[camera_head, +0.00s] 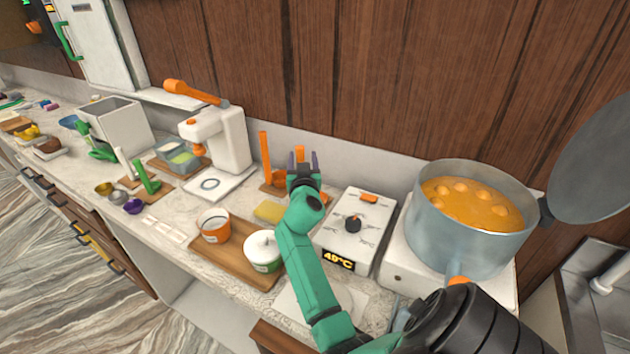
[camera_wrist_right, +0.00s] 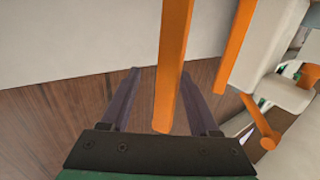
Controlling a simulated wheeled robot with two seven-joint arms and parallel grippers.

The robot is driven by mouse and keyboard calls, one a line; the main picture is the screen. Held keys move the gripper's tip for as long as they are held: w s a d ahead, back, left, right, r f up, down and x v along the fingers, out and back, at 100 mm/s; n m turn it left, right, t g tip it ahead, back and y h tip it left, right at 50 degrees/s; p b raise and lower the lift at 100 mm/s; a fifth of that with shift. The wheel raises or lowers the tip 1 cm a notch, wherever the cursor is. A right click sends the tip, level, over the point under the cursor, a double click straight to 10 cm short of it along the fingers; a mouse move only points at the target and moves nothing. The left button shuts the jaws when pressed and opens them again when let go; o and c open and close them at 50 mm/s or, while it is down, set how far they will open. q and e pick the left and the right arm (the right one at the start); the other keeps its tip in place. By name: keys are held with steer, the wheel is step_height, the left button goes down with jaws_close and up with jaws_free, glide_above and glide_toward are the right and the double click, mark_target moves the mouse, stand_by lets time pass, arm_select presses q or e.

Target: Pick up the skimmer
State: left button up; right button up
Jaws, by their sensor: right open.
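Two upright orange handles stand in a holder on the counter by the back wall. I cannot tell from the frames which one belongs to the skimmer; the working ends are hidden. In the head view, one handle (camera_head: 265,152) is left of my right gripper (camera_head: 303,160), and the other (camera_head: 299,153) shows between its fingers. In the right wrist view, an orange handle (camera_wrist_right: 173,70) lies between the two open fingers of my right gripper (camera_wrist_right: 161,74), with no clear contact. The second handle (camera_wrist_right: 237,45) is outside the fingers. My left gripper is not in view.
A large pot (camera_head: 470,245) of orange liquid stands on a burner at right. A control box reading 49°C (camera_head: 350,235) is next to my right arm. A wooden board (camera_head: 225,265) with two tubs is in front. A white press (camera_head: 235,140) stands left.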

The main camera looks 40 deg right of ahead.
steer(key=shift+w+f, duration=0.2)
steer(key=shift+s+a+r, duration=0.75)
steer(key=shift+a+r, duration=0.2)
steer(key=shift+a, duration=0.15)
jaws_close()
steer(key=shift+d+f, duration=0.1)
steer(key=shift+d, duration=0.05)
steer(key=shift+w+d+f, duration=0.2)
steer(key=shift+d, duration=0.05)
steer(key=shift+d+f, duration=0.1)
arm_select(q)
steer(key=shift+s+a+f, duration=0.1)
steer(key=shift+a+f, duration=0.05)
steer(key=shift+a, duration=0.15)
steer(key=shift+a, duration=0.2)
arm_select(e)
steer(key=shift+s+a+f, duration=0.1)
steer(key=shift+a+f, duration=0.05)
steer(key=shift+a, duration=0.05)
